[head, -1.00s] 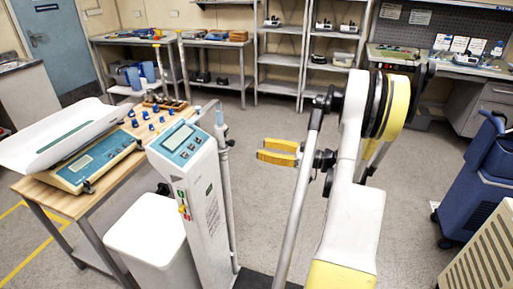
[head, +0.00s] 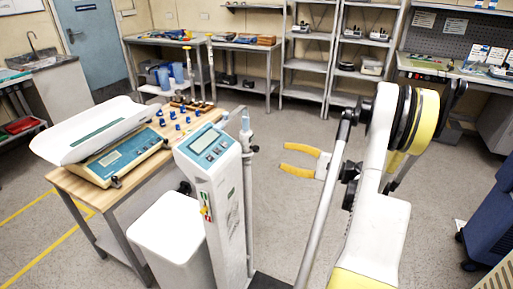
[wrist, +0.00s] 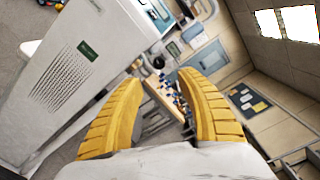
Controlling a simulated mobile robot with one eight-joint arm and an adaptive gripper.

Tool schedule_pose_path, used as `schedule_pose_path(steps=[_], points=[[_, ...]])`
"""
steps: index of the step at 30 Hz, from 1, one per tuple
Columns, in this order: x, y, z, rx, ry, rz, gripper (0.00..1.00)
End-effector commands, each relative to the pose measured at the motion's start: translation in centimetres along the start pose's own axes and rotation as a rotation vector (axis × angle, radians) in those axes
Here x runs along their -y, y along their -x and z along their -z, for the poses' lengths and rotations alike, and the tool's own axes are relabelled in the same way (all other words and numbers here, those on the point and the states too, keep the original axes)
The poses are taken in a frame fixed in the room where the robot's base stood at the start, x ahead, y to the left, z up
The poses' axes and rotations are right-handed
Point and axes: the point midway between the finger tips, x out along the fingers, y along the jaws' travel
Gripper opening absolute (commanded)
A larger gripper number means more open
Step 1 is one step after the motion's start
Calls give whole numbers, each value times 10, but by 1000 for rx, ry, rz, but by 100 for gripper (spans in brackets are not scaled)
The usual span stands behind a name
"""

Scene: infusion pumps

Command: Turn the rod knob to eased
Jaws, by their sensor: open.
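A slim grey rod (head: 249,200) stands upright along the right side of a tall white column unit (head: 222,210) with a teal display. A small dark knob (head: 255,149) sticks out to the right near the rod's top; its setting is too small to read. My gripper (head: 284,158) has yellow fingers, is open and empty, and points left toward the rod, a short way right of the knob and apart from it. In the wrist view the open fingers (wrist: 160,82) frame a blurred background, with the white column (wrist: 75,80) on the left. I cannot make out the knob there.
A wooden-topped table (head: 75,184) with a baby scale (head: 120,155) and several blue-topped small items stands left of the column. A white bin (head: 170,235) is in front. Shelves line the back wall. A blue cart (head: 490,215) is at right. Floor right of the rod is clear.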

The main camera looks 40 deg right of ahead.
Motion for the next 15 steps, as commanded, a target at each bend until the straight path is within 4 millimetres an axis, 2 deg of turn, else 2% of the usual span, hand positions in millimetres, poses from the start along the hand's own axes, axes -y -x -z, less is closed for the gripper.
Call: schedule_pose_path(steps=[3, 7, 12, 15], points=[[0, -2, 0, 0, -389, 0, 44], [0, -3, 0, 0, -760, 0, 44], [0, -4, 0, 0, -1052, 0, 44], [-1, -6, 0, 0, -1121, 0, 44]])
